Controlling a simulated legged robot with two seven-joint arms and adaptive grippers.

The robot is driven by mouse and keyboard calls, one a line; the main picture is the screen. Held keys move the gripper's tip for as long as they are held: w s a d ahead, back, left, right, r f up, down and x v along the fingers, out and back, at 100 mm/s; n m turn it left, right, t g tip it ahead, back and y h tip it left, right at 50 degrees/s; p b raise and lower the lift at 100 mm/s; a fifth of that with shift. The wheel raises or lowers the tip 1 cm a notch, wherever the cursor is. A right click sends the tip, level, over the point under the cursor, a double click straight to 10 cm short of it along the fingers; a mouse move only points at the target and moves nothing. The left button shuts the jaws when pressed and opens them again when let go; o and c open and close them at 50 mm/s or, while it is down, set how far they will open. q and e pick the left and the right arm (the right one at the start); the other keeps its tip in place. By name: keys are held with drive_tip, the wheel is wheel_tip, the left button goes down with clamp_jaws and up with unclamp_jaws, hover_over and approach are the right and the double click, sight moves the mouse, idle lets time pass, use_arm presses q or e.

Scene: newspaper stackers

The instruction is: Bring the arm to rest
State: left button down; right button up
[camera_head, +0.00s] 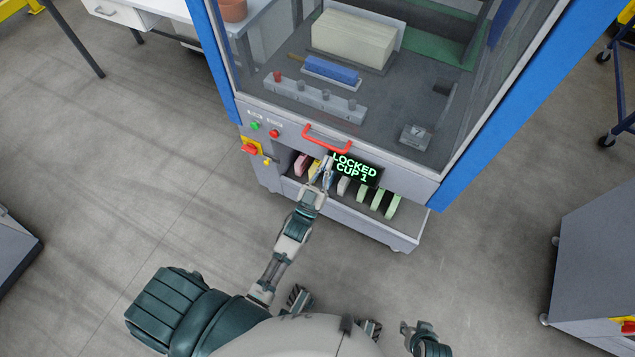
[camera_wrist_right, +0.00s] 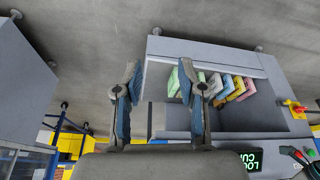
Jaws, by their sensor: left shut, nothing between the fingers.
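My left gripper (camera_head: 325,172) is in the middle of the head view, at the front of a blue-framed cabinet. It is shut and empty, just left of the display reading "LOCKED CUP 1" (camera_head: 355,168). I cannot tell whether it touches the cabinet. In the right wrist view my right gripper (camera_wrist_right: 163,85) is open, its two fingers wide apart with nothing between them. Part of my right arm shows low in the head view.
The cabinet (camera_head: 405,182) has a red handle (camera_head: 327,138), buttons, a red-and-yellow switch (camera_head: 250,148), and an open lower bay with several coloured pieces (camera_head: 376,200). A grey cabinet (camera_head: 597,265) stands at right.

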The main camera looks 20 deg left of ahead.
use_arm(q)
drive_tip(key=shift+v, duration=2.7)
